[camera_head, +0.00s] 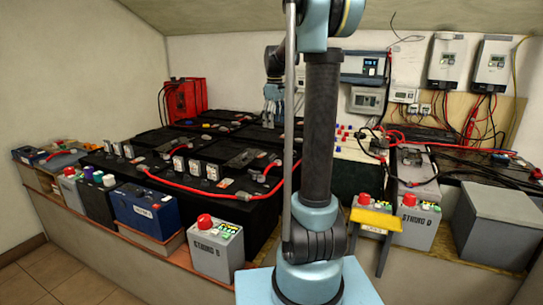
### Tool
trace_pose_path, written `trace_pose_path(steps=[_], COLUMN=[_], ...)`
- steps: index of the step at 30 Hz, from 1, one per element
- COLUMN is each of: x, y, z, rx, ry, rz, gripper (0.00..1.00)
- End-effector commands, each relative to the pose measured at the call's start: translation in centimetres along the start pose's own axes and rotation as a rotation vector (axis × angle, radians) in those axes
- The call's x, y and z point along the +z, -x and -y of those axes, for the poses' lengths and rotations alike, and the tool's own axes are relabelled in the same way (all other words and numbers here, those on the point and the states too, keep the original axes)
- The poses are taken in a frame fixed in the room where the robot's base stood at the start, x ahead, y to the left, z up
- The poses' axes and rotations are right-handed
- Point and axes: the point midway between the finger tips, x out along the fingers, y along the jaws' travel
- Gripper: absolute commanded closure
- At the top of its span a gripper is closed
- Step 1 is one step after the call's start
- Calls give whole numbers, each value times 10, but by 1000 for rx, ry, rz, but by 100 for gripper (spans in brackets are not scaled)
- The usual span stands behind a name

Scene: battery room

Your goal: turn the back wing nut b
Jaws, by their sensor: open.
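My gripper (272,116) points down over the back part of the battery bank, just left of my dark upright arm link, which partly screens that area. It is small in view, open, with nothing seen between its fingers. The back wing nut b cannot be made out; it is too small or hidden among the battery terminals. Large black batteries (120,172) fill the left and middle of the bench, with red cables (190,188) across their tops. I cannot tell whether the gripper touches anything below it.
A yellow-topped stand (375,219) and a grey box (497,222) are at right. A red case (184,100) stands back left. Chargers (447,62) hang on the wall.

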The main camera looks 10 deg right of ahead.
Motion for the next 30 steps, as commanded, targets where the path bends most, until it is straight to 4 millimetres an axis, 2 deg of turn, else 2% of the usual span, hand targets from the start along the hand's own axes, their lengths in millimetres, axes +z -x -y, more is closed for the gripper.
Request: trace_pose_path(steps=[1, 6, 10, 16, 20, 30], x=[-10, -32, -40, -43, -42, -42], y=[-1, -5, -7, -16, -33, -93], z=[-12, -37, -47, -50, -49, -48], rx=[-4, -16, -20, -22, -22, -22], ry=[23, 91, 120, 131, 130, 130], rz=[3, 12, 15, 16, 16, 16], gripper=[30, 30, 30, 30, 30, 30])
